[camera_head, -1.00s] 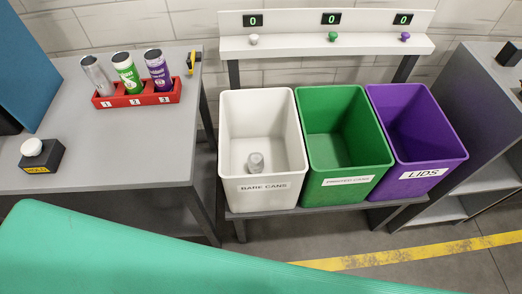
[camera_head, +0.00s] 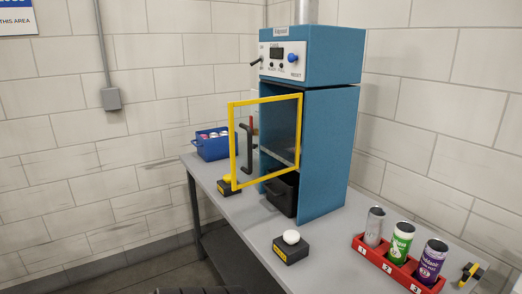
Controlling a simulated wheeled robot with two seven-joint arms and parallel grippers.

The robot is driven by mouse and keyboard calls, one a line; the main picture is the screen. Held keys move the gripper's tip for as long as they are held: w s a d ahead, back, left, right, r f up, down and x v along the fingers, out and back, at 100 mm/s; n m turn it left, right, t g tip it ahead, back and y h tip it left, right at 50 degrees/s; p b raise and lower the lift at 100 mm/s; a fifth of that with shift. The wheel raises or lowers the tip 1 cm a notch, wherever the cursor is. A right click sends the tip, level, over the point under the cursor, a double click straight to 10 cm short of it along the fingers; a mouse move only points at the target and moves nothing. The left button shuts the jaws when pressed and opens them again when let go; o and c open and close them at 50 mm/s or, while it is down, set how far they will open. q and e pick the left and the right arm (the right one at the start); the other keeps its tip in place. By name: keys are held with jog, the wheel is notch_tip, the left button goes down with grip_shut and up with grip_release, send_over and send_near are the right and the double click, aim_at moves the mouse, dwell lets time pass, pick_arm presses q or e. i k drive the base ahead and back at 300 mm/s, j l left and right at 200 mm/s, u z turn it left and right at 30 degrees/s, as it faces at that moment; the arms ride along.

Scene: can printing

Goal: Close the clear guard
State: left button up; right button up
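The clear guard (camera_head: 231,147) is a transparent panel in a yellow frame with a dark vertical handle on its face. It stands swung open at the front left of the blue machine (camera_head: 322,150). The machine's opening behind it is partly exposed, and its dark inside shows beside the frame.
A grey table (camera_head: 246,222) carries the machine. A blue bin (camera_head: 211,147), a yellow button box (camera_head: 229,185), a white button box (camera_head: 291,246), a black bin (camera_head: 282,194) and a red rack (camera_head: 385,262) with three cans stand on it. Floor shows at lower left.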

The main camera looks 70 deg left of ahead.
aim_at(249, 171)
jog(key=u, duration=2.25)
